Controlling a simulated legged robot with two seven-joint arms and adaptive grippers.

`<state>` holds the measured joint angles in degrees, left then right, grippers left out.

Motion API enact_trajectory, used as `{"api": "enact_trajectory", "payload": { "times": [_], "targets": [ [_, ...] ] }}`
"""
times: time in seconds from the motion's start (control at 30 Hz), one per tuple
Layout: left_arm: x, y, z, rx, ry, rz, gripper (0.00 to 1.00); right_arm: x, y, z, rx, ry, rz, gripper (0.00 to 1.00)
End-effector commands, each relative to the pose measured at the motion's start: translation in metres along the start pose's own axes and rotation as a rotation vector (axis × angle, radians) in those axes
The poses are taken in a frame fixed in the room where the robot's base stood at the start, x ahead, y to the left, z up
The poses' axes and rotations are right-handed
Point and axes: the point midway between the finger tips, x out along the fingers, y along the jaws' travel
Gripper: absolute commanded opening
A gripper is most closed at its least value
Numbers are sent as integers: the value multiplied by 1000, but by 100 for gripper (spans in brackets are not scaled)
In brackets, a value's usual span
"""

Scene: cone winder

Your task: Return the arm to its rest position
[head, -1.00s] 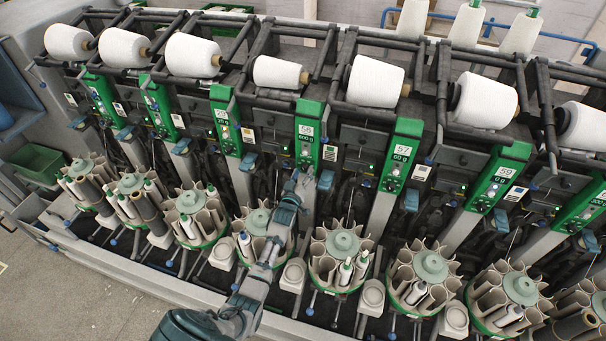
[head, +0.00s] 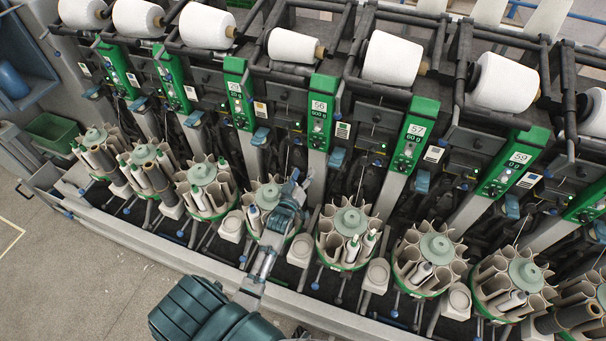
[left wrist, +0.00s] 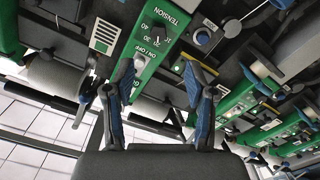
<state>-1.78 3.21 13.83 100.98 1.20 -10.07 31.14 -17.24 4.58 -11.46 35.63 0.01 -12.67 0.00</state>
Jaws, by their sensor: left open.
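My left arm (head: 245,285) comes up from the bottom of the head view, green and grey. Its gripper (head: 298,182) is in front of the winder, just below and left of the green panel marked 56 (head: 321,113). It partly covers the round bobbin magazine (head: 257,220) beneath that panel. In the left wrist view, the gripper (left wrist: 160,85) has its two blue-padded fingers spread with nothing between them. Behind them is a green panel with a TENSION dial (left wrist: 160,30). My right gripper is not in view.
A row of round magazines, such as the one right of my arm (head: 348,222), lines the winder's front. White yarn cones (head: 393,59) sit above. The machine's front rail (head: 150,240) runs below the magazines. Open grey floor (head: 70,270) lies at the lower left.

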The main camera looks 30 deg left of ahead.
Motion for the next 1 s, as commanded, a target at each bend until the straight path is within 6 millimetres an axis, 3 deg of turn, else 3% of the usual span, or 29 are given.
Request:
{"api": "enact_trajectory", "payload": {
  "times": [0.47,0.57,0.67,0.73,0.9,1.0],
  "targets": [
    [0,0,0,2,-2,0,56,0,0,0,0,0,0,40],
    [-7,1,9,28,-44,-9,56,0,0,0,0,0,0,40],
    [-31,5,35,104,-172,-32,56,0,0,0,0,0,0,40],
    [-61,8,61,190,-315,-52,56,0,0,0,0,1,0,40],
    [-161,16,116,412,-698,-69,56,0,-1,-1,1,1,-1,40],
    [-206,18,131,497,-853,-62,56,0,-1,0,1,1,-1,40]
  ]
}}
